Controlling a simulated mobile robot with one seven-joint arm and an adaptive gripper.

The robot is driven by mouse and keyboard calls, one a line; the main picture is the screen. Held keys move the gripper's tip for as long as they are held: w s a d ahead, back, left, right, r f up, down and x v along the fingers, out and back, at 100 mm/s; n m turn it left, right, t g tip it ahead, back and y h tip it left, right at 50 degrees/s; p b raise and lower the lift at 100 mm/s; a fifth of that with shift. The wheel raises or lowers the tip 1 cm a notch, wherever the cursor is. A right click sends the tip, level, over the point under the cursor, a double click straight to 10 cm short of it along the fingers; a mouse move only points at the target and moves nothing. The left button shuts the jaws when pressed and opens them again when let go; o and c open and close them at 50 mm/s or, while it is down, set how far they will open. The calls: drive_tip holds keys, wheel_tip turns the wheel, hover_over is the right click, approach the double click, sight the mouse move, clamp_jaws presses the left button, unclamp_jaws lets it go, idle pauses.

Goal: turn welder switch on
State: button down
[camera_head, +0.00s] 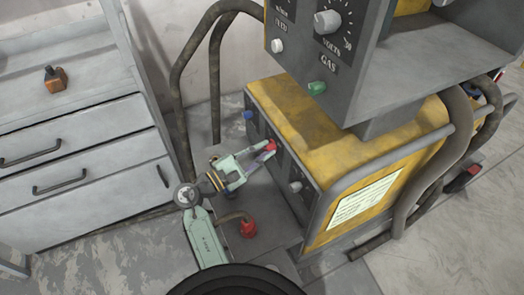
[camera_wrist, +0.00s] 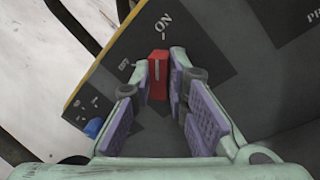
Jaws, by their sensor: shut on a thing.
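The red welder switch (camera_wrist: 158,76) is a small block-shaped knob on the dark front panel of the yellow welder (camera_head: 308,117). In the wrist view its white line points up toward the ON label (camera_wrist: 163,25); the OFF label (camera_wrist: 125,63) lies to its upper left. My gripper (camera_wrist: 162,80) has its two purple-padded fingers on either side of the knob, shut on it. In the head view my gripper (camera_head: 262,152) reaches from the left to the panel, and the red switch (camera_head: 271,145) shows partly at the fingertips.
A grey control box (camera_head: 400,80) with a dial overhangs the welder. A grey drawer cabinet (camera_head: 80,150) stands at the left with an orange bottle (camera_head: 55,79) on top. Dark hoses (camera_head: 181,100) rise behind my gripper. A red plug (camera_head: 248,228) sits below it.

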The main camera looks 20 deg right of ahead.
drive_tip(key=c, duration=1.6)
unclamp_jaws()
drive_tip(key=shift+o, duration=0.2)
drive_tip(key=v, duration=1.2)
drive_tip(key=shift+w+a, duration=0.1)
